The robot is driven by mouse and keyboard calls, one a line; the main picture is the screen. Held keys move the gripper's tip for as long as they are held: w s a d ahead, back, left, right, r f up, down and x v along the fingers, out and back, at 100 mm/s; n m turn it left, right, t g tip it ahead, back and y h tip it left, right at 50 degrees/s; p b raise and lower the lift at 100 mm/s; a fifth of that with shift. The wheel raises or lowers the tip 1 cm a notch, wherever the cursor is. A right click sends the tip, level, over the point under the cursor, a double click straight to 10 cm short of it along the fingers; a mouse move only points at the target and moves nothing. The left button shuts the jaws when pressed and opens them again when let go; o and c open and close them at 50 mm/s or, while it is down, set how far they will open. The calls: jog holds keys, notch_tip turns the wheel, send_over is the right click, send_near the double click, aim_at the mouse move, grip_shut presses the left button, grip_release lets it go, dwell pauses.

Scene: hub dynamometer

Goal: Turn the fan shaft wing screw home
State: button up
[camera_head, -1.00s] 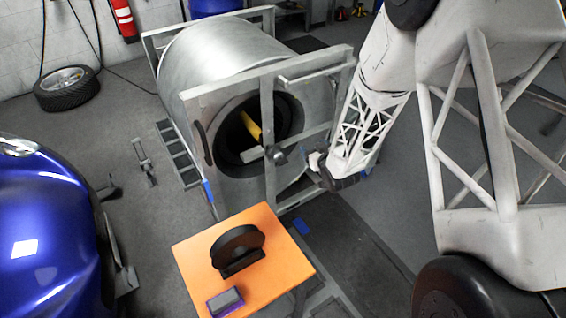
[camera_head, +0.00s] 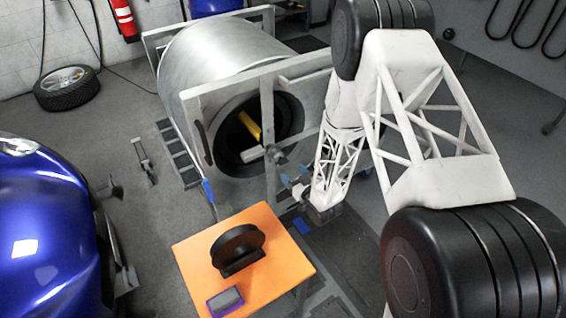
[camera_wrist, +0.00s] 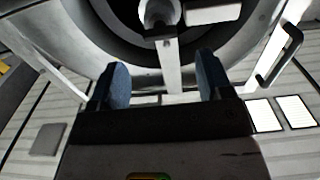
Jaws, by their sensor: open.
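A large silver drum (camera_head: 222,62) lies in a grey frame, its dark round opening facing front. At the opening's centre, on the frame's crossbar, a small dark hub piece (camera_head: 275,154) sits at the shaft; its wings are too small to make out. In the wrist view a rounded grey hub end (camera_wrist: 160,12) shows at the top edge, partly cut off, with a bar running down from it. My gripper (camera_head: 293,175) is just below and right of the hub, apart from it. In the wrist view its two blue fingers (camera_wrist: 163,82) are spread with nothing between them.
An orange table (camera_head: 278,262) in front of the drum carries a black disc on a stand (camera_head: 238,247) and a small purple-edged box (camera_head: 225,301). The frame's upright (camera_head: 268,120) is close to my gripper. A blue car (camera_head: 45,235) stands at left.

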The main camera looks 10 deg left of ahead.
aim_at(283, 161)
jog(key=shift+w+a, duration=0.1)
jog(key=shift+x, duration=3.8)
jog(key=c, duration=0.9)
